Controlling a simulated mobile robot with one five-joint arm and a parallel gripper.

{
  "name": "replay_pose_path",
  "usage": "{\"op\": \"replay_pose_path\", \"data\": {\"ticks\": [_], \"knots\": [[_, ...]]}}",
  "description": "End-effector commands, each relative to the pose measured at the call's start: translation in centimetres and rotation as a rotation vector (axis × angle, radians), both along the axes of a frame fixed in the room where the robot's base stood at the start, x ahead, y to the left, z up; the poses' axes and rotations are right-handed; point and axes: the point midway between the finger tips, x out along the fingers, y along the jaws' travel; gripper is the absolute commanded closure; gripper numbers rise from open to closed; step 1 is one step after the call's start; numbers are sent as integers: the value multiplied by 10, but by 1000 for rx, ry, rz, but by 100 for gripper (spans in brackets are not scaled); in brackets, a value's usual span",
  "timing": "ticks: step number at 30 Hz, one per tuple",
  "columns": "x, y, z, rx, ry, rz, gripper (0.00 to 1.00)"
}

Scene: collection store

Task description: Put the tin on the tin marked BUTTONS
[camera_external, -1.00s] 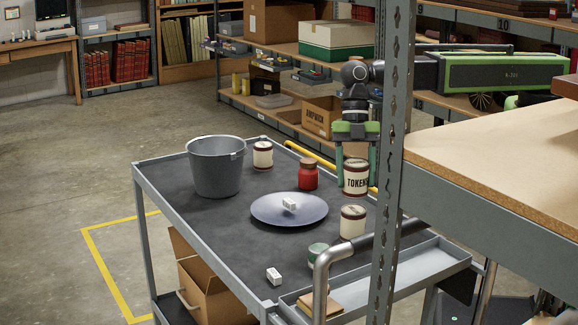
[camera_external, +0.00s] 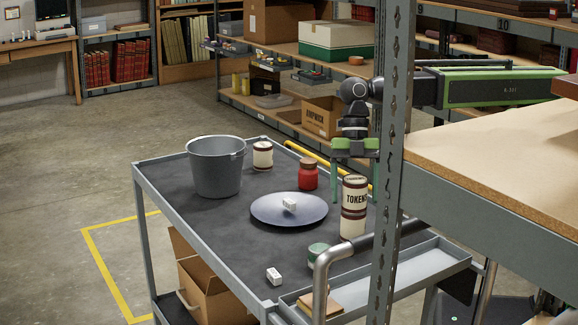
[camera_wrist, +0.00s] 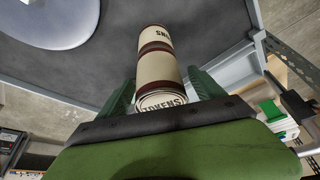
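The cream tin labelled TOKENS (camera_external: 354,192) stands upright on top of another cream tin with dark red bands (camera_external: 352,225), at the right side of the trolley. In the wrist view the TOKENS lid (camera_wrist: 161,101) is nearest, and the lower tin (camera_wrist: 153,38) shows part of a label, upside down and cut off, possibly the end of BUTTONS. My gripper (camera_external: 355,182) is open, with its green fingers apart behind and to either side of the upper tin. The wrist view shows gaps beside the tin, so it is not gripped.
A shelf post (camera_external: 390,170) stands in front at right.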

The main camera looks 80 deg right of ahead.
Motion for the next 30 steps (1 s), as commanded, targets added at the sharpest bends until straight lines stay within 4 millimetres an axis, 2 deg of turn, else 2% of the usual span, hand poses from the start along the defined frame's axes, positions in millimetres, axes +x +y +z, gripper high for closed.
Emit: {"op": "replay_pose_path", "data": {"ticks": [7, 11, 17, 24, 27, 30], "knots": [[0, 0, 1, 0, 0, 0, 23], [0, -1, 9, 0, 0, 0, 23], [2, -12, 41, 0, 0, -1, 23], [7, -32, 95, 0, 1, -2, 23], [9, -40, 110, 0, 0, -2, 23], [10, -44, 116, 0, 0, 0, 23]]}}
